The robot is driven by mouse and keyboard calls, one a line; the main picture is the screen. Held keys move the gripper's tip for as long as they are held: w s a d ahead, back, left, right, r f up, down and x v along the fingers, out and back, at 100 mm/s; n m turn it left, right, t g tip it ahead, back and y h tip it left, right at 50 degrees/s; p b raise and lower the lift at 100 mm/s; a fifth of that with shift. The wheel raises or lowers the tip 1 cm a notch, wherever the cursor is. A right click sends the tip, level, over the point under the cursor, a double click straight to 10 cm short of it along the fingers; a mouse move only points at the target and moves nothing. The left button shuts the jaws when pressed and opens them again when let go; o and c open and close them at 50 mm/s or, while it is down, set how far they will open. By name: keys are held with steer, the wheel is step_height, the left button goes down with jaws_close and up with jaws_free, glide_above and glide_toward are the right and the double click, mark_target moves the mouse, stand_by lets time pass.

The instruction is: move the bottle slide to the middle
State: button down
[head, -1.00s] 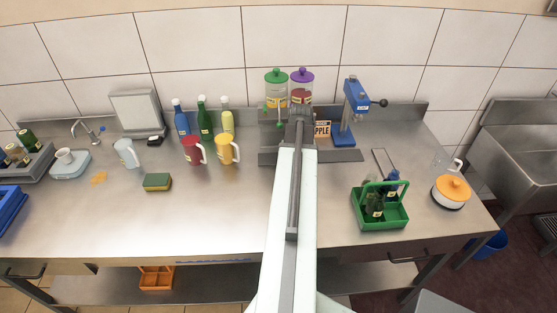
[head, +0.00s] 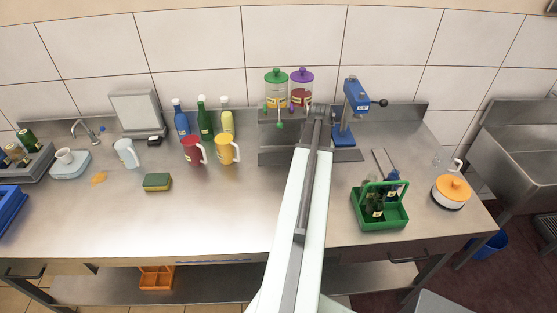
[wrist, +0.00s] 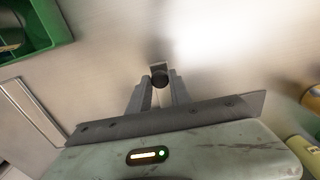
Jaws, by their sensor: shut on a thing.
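The bottle slide's low dark grey rail (head: 275,158) lies along the back of the steel counter, in front of the dispensers and the blue press. My arm covers its middle part. My gripper (head: 320,113) is over this rail, right of the purple-lidded dispenser, and its fingertips are hard to make out there. In the wrist view, my gripper's fingers (wrist: 158,92) are closed around a small dark round knob (wrist: 159,76), which seems to belong to the slide. The carriage itself is mostly hidden, so its exact place on the rail cannot be told.
A green-lidded dispenser (head: 276,90) and a purple-lidded dispenser (head: 301,90) stand behind the rail. A blue lever press (head: 352,112) stands close right of my gripper. A green bottle carrier (head: 380,217) is front right. A yellow mug (head: 228,149) stands left.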

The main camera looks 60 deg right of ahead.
steer(key=shift+s+d, duration=0.55)
steer(key=shift+s, duration=0.25)
steer(key=shift+s+d, duration=0.6)
steer(key=shift+s, duration=0.2)
steer(key=shift+s+d, duration=0.55)
steer(key=shift+s, duration=0.25)
steer(key=shift+s+d, duration=0.1)
steer(key=shift+s+d, duration=0.2)
steer(key=shift+s, duration=0.1)
steer(key=c, duration=1.1)
jaws_free()
